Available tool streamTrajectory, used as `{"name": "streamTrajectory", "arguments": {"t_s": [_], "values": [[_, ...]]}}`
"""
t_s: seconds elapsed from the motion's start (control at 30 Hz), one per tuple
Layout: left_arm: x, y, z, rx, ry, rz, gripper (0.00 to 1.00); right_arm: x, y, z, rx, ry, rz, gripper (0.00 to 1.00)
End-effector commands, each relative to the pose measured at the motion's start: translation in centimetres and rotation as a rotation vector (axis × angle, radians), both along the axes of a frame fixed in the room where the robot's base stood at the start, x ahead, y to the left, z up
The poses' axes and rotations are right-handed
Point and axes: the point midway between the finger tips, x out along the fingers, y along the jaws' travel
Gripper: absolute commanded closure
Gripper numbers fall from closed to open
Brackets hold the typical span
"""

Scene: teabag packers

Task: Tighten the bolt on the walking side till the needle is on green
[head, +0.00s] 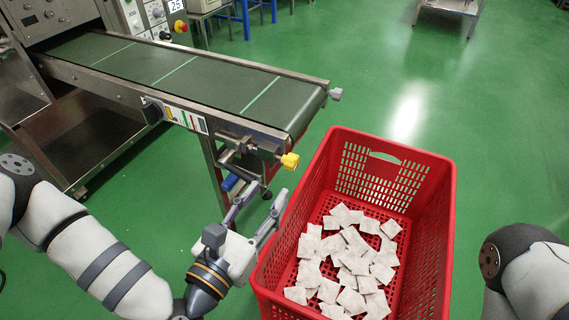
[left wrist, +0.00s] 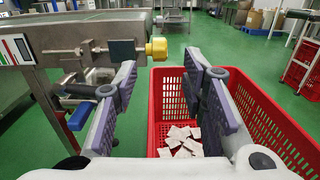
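The yellow bolt head (head: 290,161) sticks out from the tensioner at the near side of the conveyor's end. It also shows in the left wrist view (left wrist: 157,48), on a metal rod. A second, grey bolt head (head: 336,94) is at the far side of the conveyor end. My left gripper (head: 266,190) is open and empty, below and just short of the yellow bolt. In the left wrist view the bolt appears between and beyond its fingertips (left wrist: 162,64). The coloured gauge label (head: 187,119) is on the conveyor's near side; its needle is too small to read. My right gripper is out of view.
A red crate (head: 434,235) with several white teabags (head: 350,262) stands right beside my left gripper. A blue-handled lever (head: 230,182) hangs under the conveyor near the bolt. The conveyor belt (head: 190,75) is empty. The green floor behind is mostly clear.

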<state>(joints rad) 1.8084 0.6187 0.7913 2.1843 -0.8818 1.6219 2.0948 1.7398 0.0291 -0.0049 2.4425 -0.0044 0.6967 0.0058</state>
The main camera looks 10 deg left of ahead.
Motion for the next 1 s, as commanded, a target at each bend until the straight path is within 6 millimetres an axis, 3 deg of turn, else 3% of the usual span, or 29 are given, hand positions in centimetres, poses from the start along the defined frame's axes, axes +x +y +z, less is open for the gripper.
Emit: {"name": "streamTrajectory", "arguments": {"t_s": [0.1,0.3,0.47,0.7,0.87,1.0], "values": [[3.1,-1.0,0.1,0.003,-0.006,0.000,0.62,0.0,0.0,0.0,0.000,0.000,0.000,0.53],[7.1,-2.3,0.0,0.004,-0.003,0.001,0.62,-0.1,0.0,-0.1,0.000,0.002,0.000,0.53],[8.4,-2.7,0.0,0.002,-0.001,0.002,0.62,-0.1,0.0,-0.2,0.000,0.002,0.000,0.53],[8.6,-2.8,0.0,0.003,-0.001,0.002,0.62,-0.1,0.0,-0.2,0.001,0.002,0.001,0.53],[8.6,-2.8,0.0,0.003,-0.001,0.002,0.96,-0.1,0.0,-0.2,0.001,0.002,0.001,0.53],[8.6,-2.7,0.0,0.003,-0.001,0.002,1.00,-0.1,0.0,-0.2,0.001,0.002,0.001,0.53]]}}
